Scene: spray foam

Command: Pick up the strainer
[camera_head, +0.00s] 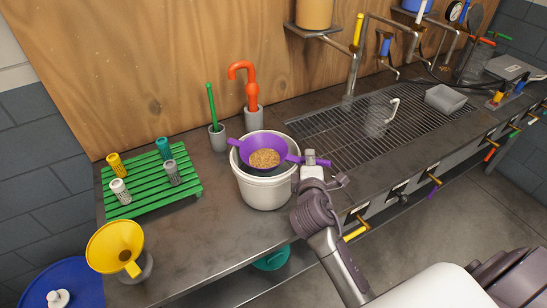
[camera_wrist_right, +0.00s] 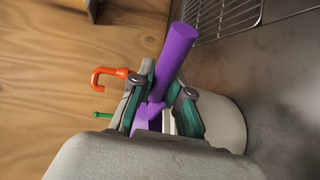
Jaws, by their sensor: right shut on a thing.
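The purple strainer (camera_head: 248,150) sits over the mouth of a white bucket (camera_head: 264,191) in the head view, with brown grain-like material in its bowl. Its handle points right, toward my right gripper (camera_head: 316,163). In the right wrist view, the purple handle (camera_wrist_right: 178,50) passes between the fingers of my right gripper (camera_wrist_right: 163,98), which is shut on it. The bowl is mostly hidden there by the gripper body. I cannot tell whether the strainer still touches the bucket rim. My left gripper is in neither view.
An orange hooked tool (camera_head: 243,72) and a green-handled tool (camera_head: 211,103) stand in grey holders behind the bucket. A green slatted rack (camera_head: 150,198) with several small shakers and a yellow funnel (camera_head: 113,243) are at left. A metal grate (camera_head: 345,140) lies to the right.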

